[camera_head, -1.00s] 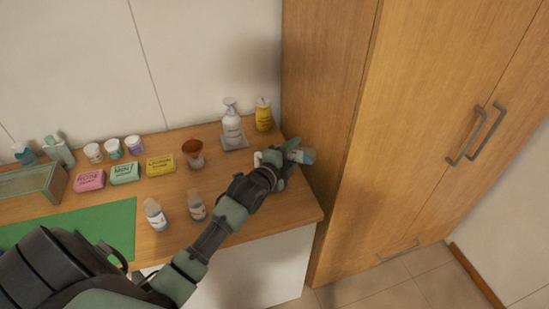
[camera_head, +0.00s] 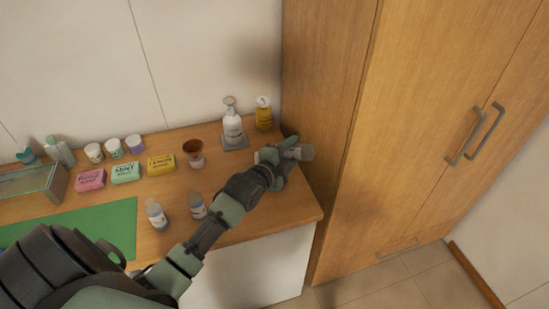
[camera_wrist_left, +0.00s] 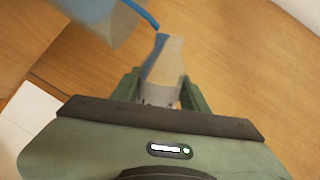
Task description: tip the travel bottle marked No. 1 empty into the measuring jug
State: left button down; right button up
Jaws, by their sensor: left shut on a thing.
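My left gripper (camera_head: 285,154) is shut on a small travel bottle, above the right end of the table. In the left wrist view the bottle (camera_wrist_left: 164,65) shows between the fingers (camera_wrist_left: 160,92), pale with a blue-grey part. Its number cannot be read. A large blurred bluish translucent thing with a blue edge (camera_wrist_left: 100,14) is close by at the top left, perhaps the measuring jug. The jug is not clear in the head view. My right gripper is not seen.
Two similar bottles (camera_head: 157,214) (camera_head: 198,206) stand left of my forearm. A brown-topped glass (camera_head: 193,152), soap boxes (camera_head: 125,172), small jars, a pump bottle (camera_head: 232,125) and a yellow bottle (camera_head: 264,115) stand behind. The wooden cabinet (camera_head: 325,110) bounds the right side.

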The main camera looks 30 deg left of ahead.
pick_arm(q)
jog(key=shift+a+r+n+h+p, duration=0.3)
jog(key=shift+r+n+p, duration=0.1)
jog(key=shift+n, duration=0.2)
dwell(0.4)
